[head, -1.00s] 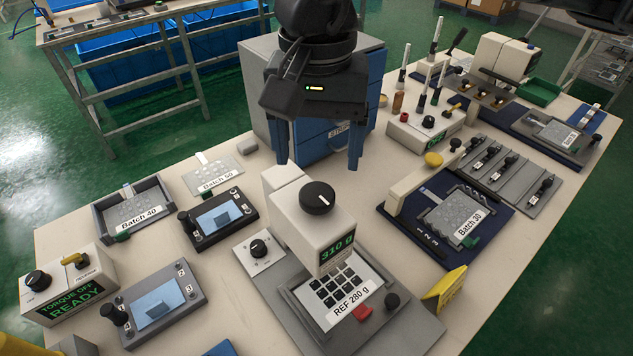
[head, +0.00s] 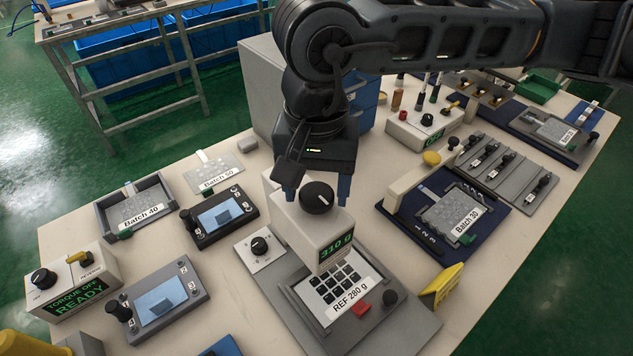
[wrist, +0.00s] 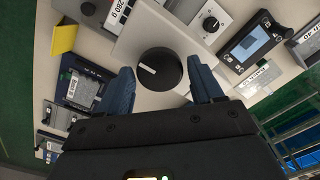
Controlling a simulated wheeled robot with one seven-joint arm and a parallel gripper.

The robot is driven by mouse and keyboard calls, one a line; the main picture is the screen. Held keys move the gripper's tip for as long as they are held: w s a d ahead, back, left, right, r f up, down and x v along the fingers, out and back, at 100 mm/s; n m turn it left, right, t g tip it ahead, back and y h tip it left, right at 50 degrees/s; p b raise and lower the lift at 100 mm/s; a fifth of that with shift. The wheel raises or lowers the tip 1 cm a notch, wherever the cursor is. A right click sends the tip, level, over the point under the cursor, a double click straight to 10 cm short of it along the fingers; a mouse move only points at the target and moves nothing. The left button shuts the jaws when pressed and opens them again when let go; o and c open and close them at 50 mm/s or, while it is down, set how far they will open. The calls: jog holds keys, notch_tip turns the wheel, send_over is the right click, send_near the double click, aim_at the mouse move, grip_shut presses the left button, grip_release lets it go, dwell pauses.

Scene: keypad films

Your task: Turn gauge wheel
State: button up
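The gauge wheel (head: 317,197) is a round black knob with a white pointer line, on top of the white gauge (head: 316,236) whose green display reads 310 g. It also shows in the wrist view (wrist: 160,69), near the middle. My gripper (head: 317,190) is above and around the far side of the wheel, pointing down. I cannot tell how far the fingertips are above the wheel.
The keypad (head: 340,288) with the REF 280 g label lies in front of the gauge. A smaller white dial box (head: 260,250) stands left of it. The Batch 30 fixture (head: 450,213) is at the right, with a yellow wedge (head: 441,285) nearer.

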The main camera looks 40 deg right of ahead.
jog(key=c, duration=0.7)
jog(key=shift+c, duration=0.2)
jog(key=shift+f+b, duration=0.1)
jog(key=shift+b, duration=0.25)
